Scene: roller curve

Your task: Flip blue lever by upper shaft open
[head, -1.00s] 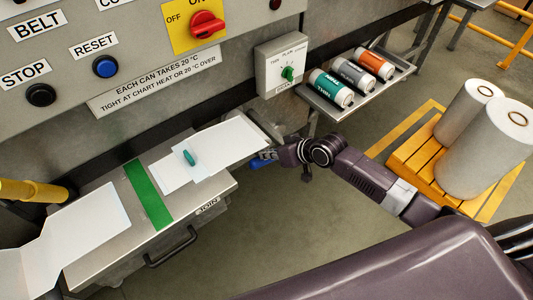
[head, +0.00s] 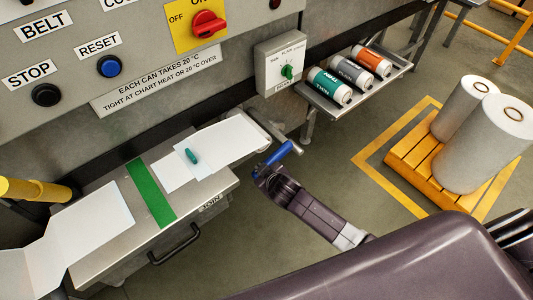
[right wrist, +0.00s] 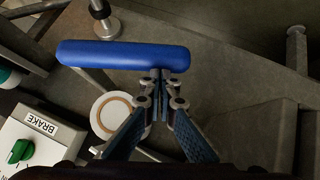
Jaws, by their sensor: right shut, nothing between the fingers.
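The blue lever (head: 274,158) shows in the head view just right of the white sheet's far end, slanting up to the right toward a grey metal shaft (head: 294,147). In the right wrist view the blue lever (right wrist: 120,55) lies nearly level across the upper left. My right gripper (right wrist: 163,82) is shut and empty, its tips close under the lever's right end; I cannot tell whether they touch. In the head view the right gripper (head: 262,171) is at the lever's lower left end, partly hidden. My left gripper is not in view.
A control box with a green knob (head: 287,72) is above the lever. A shelf (head: 326,106) with several cans is to its upper right. A bench (head: 115,255) with white sheets is at left. A yellow pallet (head: 420,170) with rolls stands right. Floor between is clear.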

